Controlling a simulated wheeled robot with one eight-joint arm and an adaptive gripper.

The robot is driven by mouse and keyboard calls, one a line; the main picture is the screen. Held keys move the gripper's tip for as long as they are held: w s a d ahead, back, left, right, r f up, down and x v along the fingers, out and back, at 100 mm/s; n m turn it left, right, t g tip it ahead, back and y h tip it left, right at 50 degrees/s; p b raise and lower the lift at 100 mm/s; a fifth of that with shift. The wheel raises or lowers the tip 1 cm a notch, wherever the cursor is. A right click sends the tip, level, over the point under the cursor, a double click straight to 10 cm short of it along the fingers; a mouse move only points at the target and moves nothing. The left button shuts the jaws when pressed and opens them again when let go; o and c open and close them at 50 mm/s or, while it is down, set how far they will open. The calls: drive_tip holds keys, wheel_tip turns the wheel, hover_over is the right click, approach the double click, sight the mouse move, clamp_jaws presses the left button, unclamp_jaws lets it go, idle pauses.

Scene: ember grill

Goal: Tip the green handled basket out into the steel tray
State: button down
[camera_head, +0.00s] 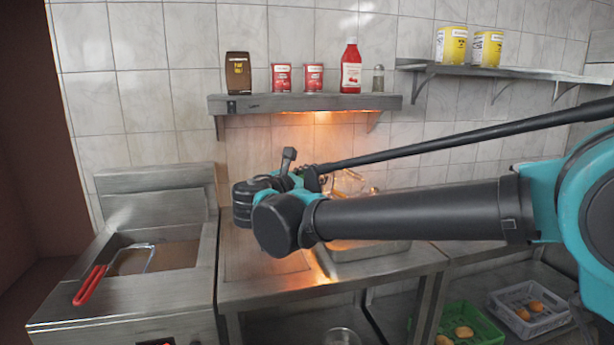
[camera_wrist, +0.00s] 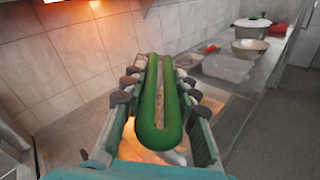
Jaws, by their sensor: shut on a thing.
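My gripper (camera_wrist: 157,85) is shut on the green looped handle (camera_wrist: 160,139) of the basket, with fingers on both sides of it. In the head view my arm hides the gripper's fingers and the green handle. Part of the wire basket (camera_head: 349,182) shows behind the arm, above the counter, in warm light. Its contents and exact tilt cannot be made out. The steel tray (camera_head: 372,252) sits on the counter below, partly covered by my arm.
A fryer at left holds a basket with a red handle (camera_head: 90,285). A wall shelf (camera_head: 310,102) with bottles and cans hangs above the counter. A green crate (camera_head: 487,332) and a grey crate (camera_head: 548,321) with buns stand low at right. The counter's left part is clear.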

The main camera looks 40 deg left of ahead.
drive_tip(key=d+f+m, duration=0.4)
drive_tip(key=d+m, duration=0.2)
drive_tip(key=d, duration=0.1)
drive_tip(key=d+f+m, duration=0.3)
drive_tip(key=f+m, duration=0.5)
drive_tip(key=f, duration=0.3)
drive_tip(key=w+d+f+m, duration=0.1)
drive_tip(key=d+f+m, duration=0.3)
drive_tip(key=f+m, duration=0.5)
drive_tip(key=shift+d+f+t, duration=0.3)
drive_tip(key=shift+f+t, duration=0.1)
drive_tip(key=shift+f, duration=0.45)
idle(0.4)
